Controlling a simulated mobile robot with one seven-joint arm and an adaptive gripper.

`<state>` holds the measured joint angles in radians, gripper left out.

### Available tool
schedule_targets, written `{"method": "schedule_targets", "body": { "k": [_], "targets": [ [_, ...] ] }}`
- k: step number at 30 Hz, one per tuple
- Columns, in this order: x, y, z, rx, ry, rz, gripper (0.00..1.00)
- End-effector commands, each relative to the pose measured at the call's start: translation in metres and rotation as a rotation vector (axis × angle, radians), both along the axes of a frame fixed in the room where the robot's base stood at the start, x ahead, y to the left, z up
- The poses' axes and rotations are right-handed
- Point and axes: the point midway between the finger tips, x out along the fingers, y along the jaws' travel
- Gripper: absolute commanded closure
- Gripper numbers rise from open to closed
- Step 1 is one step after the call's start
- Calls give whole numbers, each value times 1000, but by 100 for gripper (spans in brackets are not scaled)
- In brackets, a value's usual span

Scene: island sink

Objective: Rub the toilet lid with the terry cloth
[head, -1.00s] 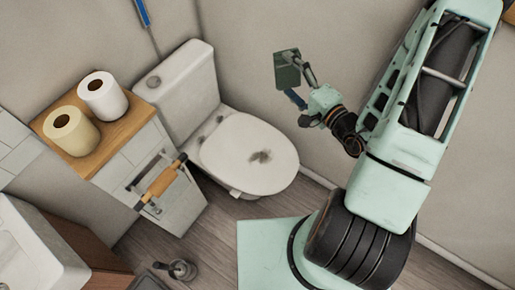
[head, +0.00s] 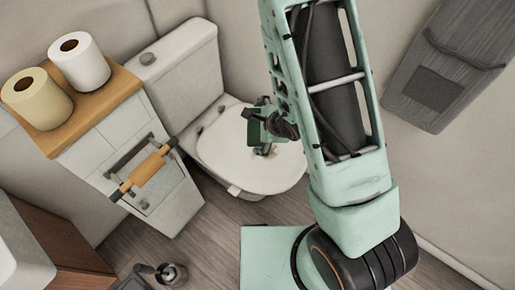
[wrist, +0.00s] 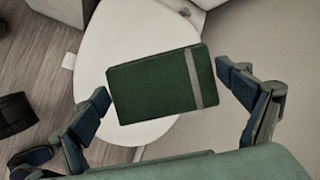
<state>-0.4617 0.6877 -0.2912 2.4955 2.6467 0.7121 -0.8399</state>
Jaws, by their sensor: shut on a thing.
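The terry cloth (wrist: 150,92) is a dark green block with a pale grey stripe, held between the two fingers of my gripper (wrist: 161,82) in the wrist view. In the head view the cloth (head: 254,133) and my gripper (head: 262,126) are in front of the toilet lid (head: 222,143). The closed white lid also shows beyond the cloth in the wrist view (wrist: 128,45). I cannot tell whether the cloth touches the lid. A dark smudge on the lid is mostly hidden behind my gripper.
Two paper rolls (head: 78,60) stand on a wooden-topped cabinet (head: 115,90) left of the toilet. A toilet brush (head: 170,273) stands on the floor. A grey panel (head: 440,85) hangs on the right wall.

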Motion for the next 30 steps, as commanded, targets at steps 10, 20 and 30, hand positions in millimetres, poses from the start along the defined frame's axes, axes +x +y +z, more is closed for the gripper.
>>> {"method": "schedule_targets", "body": {
  "k": [10,20,30],
  "targets": [
    [-3,2,-61,79,253,-248,26],
    [2,1,-101,187,423,-470,26],
    [7,2,-115,258,491,-591,26]
  ]
}}
